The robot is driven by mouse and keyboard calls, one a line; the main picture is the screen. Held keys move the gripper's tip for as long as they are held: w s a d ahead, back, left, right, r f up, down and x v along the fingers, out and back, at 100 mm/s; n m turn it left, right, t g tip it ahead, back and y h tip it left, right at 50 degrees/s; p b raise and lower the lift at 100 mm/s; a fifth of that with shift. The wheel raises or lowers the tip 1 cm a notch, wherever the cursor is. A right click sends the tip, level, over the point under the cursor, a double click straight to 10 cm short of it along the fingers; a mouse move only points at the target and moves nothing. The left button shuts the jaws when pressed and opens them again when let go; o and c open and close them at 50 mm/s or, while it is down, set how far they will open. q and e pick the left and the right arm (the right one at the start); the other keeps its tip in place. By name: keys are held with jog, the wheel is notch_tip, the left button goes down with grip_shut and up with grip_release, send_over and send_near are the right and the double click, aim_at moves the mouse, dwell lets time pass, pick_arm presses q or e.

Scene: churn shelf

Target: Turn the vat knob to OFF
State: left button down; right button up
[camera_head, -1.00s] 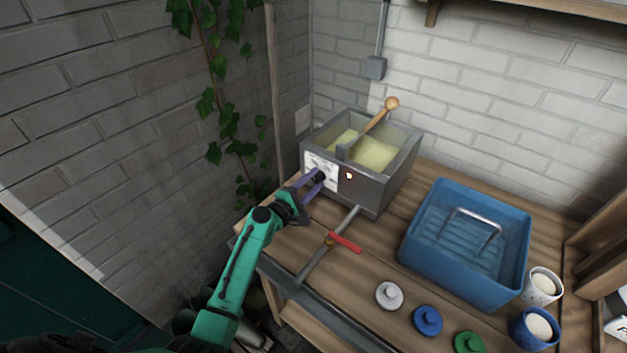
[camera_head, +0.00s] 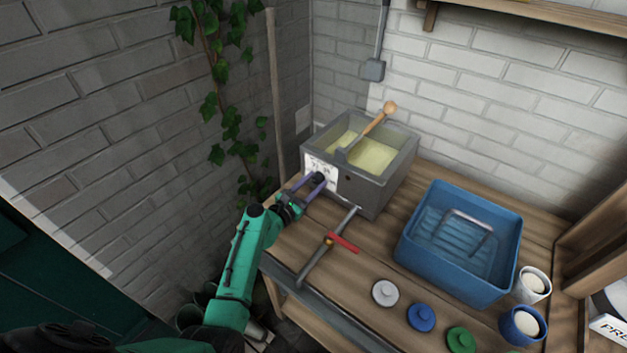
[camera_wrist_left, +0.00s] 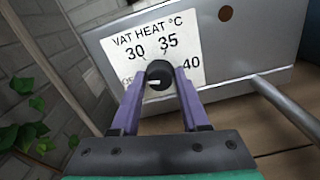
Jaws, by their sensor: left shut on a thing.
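The grey metal vat (camera_head: 366,190) stands on the bench against the wall, with pale yellow contents. Its white dial plate (camera_head: 328,174) reads "VAT HEAT °C" with 30, 35 and 40 in the left wrist view (camera_wrist_left: 186,46). The black vat knob (camera_wrist_left: 158,72) sits low on the plate. Its white mark points left, toward a lettered label partly hidden by a finger. My left gripper (camera_head: 312,183) is shut on the knob, with a purple finger on either side. A small round indicator (camera_wrist_left: 225,13) on the vat front looks dark. My right gripper is out of view.
A pipe with a red-handled valve (camera_head: 343,242) juts from the vat's front. A blue tub (camera_head: 412,244) stands to the right. White, blue and green lids (camera_head: 421,317) lie along the front edge, with two cups at right. A wooden-handled tool rests in the vat.

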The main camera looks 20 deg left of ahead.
pick_arm(q)
jog(key=shift+n+p, duration=0.4)
jog(key=shift+n, duration=0.7)
jog(key=shift+f, duration=0.1)
jog(key=shift+c, duration=2)
grip_release()
jog(key=b+v, duration=0.1)
jog(key=v, duration=1.3)
jog(key=shift+s, duration=0.3)
jog(key=shift+a+f, duration=0.1)
